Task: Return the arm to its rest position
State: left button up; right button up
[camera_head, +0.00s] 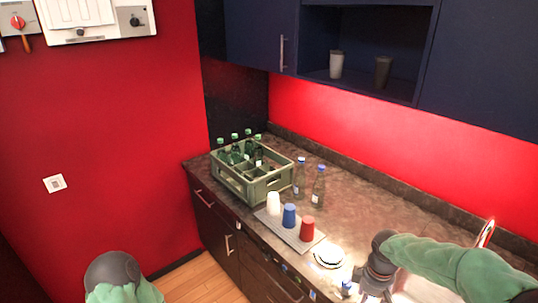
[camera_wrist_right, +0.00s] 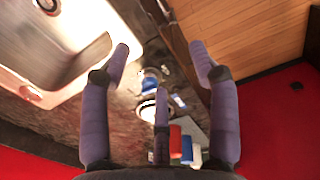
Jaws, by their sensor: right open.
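My right gripper (camera_head: 375,287) hangs fingers-down over the counter's front edge at the lower right of the head view. In the right wrist view its fingers (camera_wrist_right: 160,62) are spread apart with nothing between them. My right arm (camera_head: 440,265), in a green sleeve, reaches in from the right. A small blue-and-white object (camera_head: 346,288) is just left of the gripper; it also shows beyond the fingers in the wrist view (camera_wrist_right: 150,82). My left arm (camera_head: 112,275) shows only as a dark joint and green sleeve at the bottom left; its gripper is out of view.
A stack of white plates (camera_head: 328,256) and a tray (camera_head: 272,226) with white, blue and red cups lie left of the gripper. A green crate (camera_head: 232,182) with bottles and two loose bottles (camera_head: 318,186) stand farther back. A metal sink (camera_wrist_right: 70,50) is beside the gripper.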

jog(key=s+a+f+m+y+b, duration=0.2)
jog(key=a+f, duration=0.4)
jog(key=f, duration=0.5)
jog(key=s+a+f+m+y+b, duration=0.1)
jog(key=s+a+f+m+b, duration=0.15)
jog(key=a+f, duration=0.55)
pick_arm(q)
notch_tip(320, 180, down, 8)
jog(key=b, duration=0.3)
jog(key=shift+s, duration=0.15)
pick_arm(e)
jog(key=s+a+f+m, duration=0.2)
jog(key=s+f+m, duration=0.1)
jog(key=s+f, duration=0.3)
jog(key=s+a+f+m+y, duration=0.1)
jog(key=s+a+f+m, duration=0.1)
jog(key=s+f, duration=0.4)
notch_tip(320, 180, down, 4)
jog(key=shift+s+f+m, duration=0.2)
jog(key=shift+s+m, duration=0.2)
jog(key=shift+m, duration=0.15)
jog(key=shift+a, duration=0.1)
